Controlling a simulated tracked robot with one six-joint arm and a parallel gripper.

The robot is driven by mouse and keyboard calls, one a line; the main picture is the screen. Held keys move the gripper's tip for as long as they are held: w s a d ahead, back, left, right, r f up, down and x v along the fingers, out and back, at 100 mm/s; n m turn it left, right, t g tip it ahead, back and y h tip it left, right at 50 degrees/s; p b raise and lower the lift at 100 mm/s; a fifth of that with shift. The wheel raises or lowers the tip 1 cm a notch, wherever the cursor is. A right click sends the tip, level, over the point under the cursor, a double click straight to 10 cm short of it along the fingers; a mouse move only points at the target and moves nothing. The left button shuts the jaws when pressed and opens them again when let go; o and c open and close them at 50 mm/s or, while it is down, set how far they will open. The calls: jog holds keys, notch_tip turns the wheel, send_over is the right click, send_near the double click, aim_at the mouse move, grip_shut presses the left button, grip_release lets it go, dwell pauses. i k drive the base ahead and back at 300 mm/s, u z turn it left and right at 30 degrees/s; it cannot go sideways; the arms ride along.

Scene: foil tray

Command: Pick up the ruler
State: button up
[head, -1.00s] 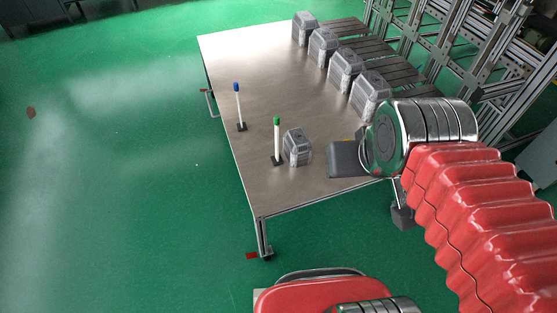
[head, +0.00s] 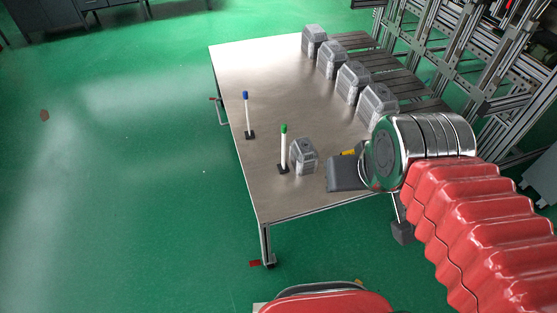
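I cannot make out a ruler in the head view. My red-sleeved arm comes in from the right, with its shiny metal joint over the table's near right corner. A dark grey block (head: 345,174) with a small yellow patch shows just left of that joint. It looks like part of my gripper, but I see no fingers, so I cannot tell whether it is open or shut or holds anything. The metal-topped table (head: 265,75) lies beneath and beyond it.
A grey metallic casing (head: 303,157) stands near the dark block. Several similar casings (head: 376,104) line the right edge, beside slats and a metal frame (head: 450,60). The table's middle is clear.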

aim_at(283, 168)
jog(key=u, duration=4.65)
jog(key=k, duration=0.85)
jog(key=u, duration=0.1)
